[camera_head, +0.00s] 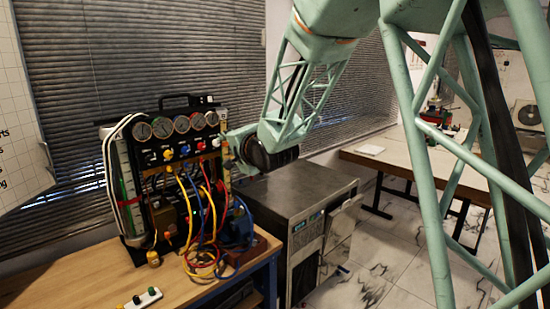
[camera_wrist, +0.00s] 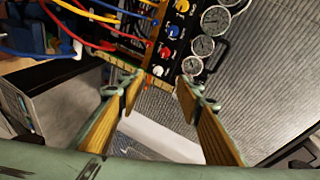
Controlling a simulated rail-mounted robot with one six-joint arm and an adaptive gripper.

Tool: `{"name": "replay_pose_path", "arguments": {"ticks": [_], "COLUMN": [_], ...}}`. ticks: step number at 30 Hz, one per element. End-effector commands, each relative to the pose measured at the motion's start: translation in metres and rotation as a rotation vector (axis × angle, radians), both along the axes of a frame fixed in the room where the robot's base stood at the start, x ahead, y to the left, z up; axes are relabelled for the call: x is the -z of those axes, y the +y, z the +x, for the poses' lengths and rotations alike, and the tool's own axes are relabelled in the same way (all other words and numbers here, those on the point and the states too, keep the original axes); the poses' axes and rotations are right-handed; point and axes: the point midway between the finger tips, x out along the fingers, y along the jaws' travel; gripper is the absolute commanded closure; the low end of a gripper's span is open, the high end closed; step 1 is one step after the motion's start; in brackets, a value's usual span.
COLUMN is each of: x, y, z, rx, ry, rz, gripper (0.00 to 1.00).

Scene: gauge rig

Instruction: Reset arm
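My gripper (camera_wrist: 159,88) shows in the wrist view with its two fingers apart and nothing held between them. In the head view the gripper (camera_head: 236,152) is at the right side of the gauge rig, level with its knobs; I cannot tell whether it touches the rig. The gauge rig (camera_head: 126,180) stands upright on the wooden bench, with a row of round gauges (camera_head: 182,124), coloured knobs and red, yellow and blue hoses (camera_head: 207,215). Its gauges (camera_wrist: 201,45) and knobs also show at the top of the wrist view, just beyond the fingertips.
A grey metal cabinet (camera_head: 300,189) stands right of the wooden bench (camera_head: 90,283). A small white block with knobs (camera_head: 143,298) lies on the bench front. Window blinds (camera_head: 150,55) are behind the rig. A long table (camera_head: 425,160) stands at the right, with tiled floor before it.

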Motion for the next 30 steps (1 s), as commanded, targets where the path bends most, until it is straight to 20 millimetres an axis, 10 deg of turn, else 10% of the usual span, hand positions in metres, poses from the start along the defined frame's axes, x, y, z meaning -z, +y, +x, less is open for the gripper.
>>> {"name": "replay_pose_path", "arguments": {"ticks": [30], "x": [-0.037], "y": [-0.198], "z": [-0.147], "rx": [0.05], "ry": [0.123], "rz": [-0.539], "gripper": [0.67]}}
